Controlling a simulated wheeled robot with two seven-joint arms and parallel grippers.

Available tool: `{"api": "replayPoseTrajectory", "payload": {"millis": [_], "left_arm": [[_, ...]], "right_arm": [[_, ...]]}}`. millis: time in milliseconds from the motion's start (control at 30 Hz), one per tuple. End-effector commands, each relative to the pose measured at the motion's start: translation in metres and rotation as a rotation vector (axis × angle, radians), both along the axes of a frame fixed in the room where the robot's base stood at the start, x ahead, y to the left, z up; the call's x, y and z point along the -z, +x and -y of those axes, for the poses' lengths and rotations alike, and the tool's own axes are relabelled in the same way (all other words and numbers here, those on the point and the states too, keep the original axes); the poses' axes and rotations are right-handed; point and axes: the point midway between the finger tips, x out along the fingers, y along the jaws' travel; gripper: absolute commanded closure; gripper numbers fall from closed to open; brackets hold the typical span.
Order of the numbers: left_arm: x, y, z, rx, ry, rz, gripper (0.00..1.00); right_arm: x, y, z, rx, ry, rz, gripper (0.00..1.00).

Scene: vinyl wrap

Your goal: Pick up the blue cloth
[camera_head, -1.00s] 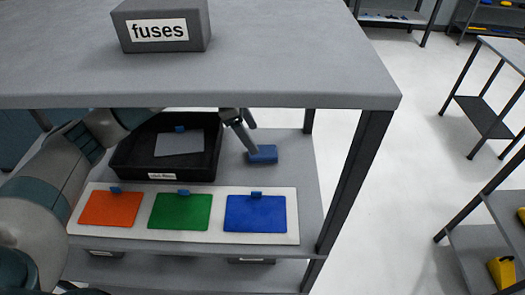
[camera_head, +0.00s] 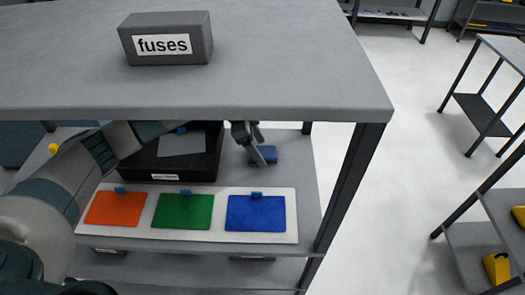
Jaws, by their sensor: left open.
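The blue cloth (camera_head: 256,214) lies flat at the right end of a white board (camera_head: 225,191) on the shelf under the tabletop. A small blue clip-like piece sits at its top edge. My left gripper (camera_head: 264,160) reaches in under the tabletop, behind the blue cloth and apart from it. Its jaws are open, and they are beside a small blue block (camera_head: 265,154) on the shelf; whether they touch it I cannot tell. My right gripper is not in view.
A green cloth (camera_head: 183,212) and an orange cloth (camera_head: 115,210) lie left of the blue one. A black tray (camera_head: 190,174) with a grey sheet stands behind. The tabletop (camera_head: 290,60) overhangs the shelf, with a box labelled fuses (camera_head: 166,38). A table leg (camera_head: 350,185) stands at right.

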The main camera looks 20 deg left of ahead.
Motion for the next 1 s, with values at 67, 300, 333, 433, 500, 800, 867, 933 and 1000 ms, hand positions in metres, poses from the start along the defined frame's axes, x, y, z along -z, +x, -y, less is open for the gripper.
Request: {"api": "replayPoseTrajectory", "payload": {"millis": [67, 300, 333, 433, 500, 800, 867, 933, 1000], "left_arm": [[0.0051, 0.0004, 0.0021, 0.000, 0.001, -0.001, 0.27], [0.0095, 0.0013, 0.0028, 0.000, 0.001, 0.001, 0.27], [0.0095, 0.0013, 0.0028, 0.000, 0.001, 0.001, 0.27], [0.0093, 0.0012, 0.0029, 0.000, 0.001, 0.001, 0.27], [0.0093, 0.0012, 0.0029, 0.000, 0.001, 0.001, 0.27], [0.0091, 0.0012, 0.0029, 0.000, 0.001, 0.001, 0.71], [0.0090, 0.0013, 0.0029, 0.000, 0.001, 0.001, 0.71], [0.0089, 0.0013, 0.0029, 0.000, 0.001, 0.001, 0.71], [0.0089, 0.0013, 0.0029, 0.000, 0.001, 0.001, 0.71]], "right_arm": [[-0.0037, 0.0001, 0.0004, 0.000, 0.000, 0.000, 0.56], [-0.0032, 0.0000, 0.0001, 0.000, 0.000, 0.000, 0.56], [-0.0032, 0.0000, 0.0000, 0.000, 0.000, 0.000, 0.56], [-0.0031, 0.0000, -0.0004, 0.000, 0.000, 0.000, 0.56], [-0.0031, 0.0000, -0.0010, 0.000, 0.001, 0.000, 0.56], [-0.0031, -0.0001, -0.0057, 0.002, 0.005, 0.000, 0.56], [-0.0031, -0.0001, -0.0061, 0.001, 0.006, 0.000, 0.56], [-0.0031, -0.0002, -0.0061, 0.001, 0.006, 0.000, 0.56], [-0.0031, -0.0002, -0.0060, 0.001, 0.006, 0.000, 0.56]]}}
